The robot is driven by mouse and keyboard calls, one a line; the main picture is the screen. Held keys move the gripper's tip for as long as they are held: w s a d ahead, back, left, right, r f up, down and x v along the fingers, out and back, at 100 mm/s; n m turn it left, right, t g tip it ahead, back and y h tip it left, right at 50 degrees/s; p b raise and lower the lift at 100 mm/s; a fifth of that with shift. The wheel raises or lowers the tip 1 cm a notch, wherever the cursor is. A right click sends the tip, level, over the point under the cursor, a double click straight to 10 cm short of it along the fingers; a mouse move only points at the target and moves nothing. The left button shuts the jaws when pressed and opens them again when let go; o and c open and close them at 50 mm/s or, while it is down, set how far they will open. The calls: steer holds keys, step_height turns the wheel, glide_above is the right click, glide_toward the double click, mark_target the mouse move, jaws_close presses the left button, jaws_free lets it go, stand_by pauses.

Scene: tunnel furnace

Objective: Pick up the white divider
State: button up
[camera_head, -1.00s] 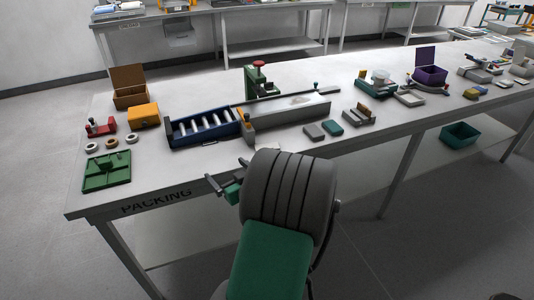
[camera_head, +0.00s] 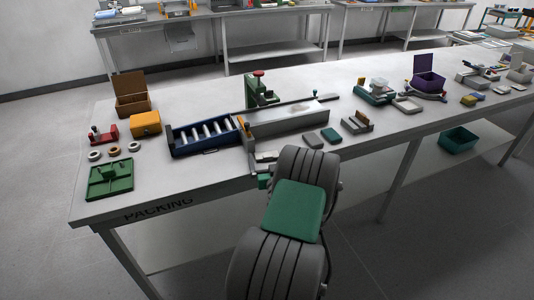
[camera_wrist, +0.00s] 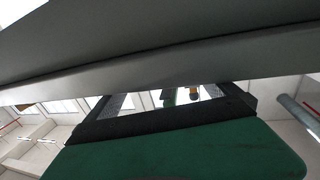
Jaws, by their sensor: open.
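A small whitish piece (camera_head: 266,156) lies flat at the table's front edge, below the grey tunnel housing (camera_head: 290,119) in the head view. It may be the white divider, but it is too small and too partly covered to be sure. My gripper (camera_head: 263,171) is open, at the front edge of the table close to this piece. Its fingertips are hard to make out, and I cannot tell whether they touch the piece. In the wrist view a broad grey surface (camera_wrist: 160,55) crosses the top, and no divider can be made out.
A blue roller tray (camera_head: 205,134) adjoins the housing on the left, with a green press (camera_head: 259,90) behind. Grey and teal blocks (camera_head: 330,135) lie to the right. A yellow box (camera_head: 146,123) and green tray (camera_head: 110,178) stand at left.

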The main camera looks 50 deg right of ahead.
steer(key=shift+w+d, duration=0.4)
steer(key=shift+w, duration=0.15)
steer(key=c, duration=1.5)
steer(key=shift+o, duration=0.2)
steer(key=shift+r, duration=0.15)
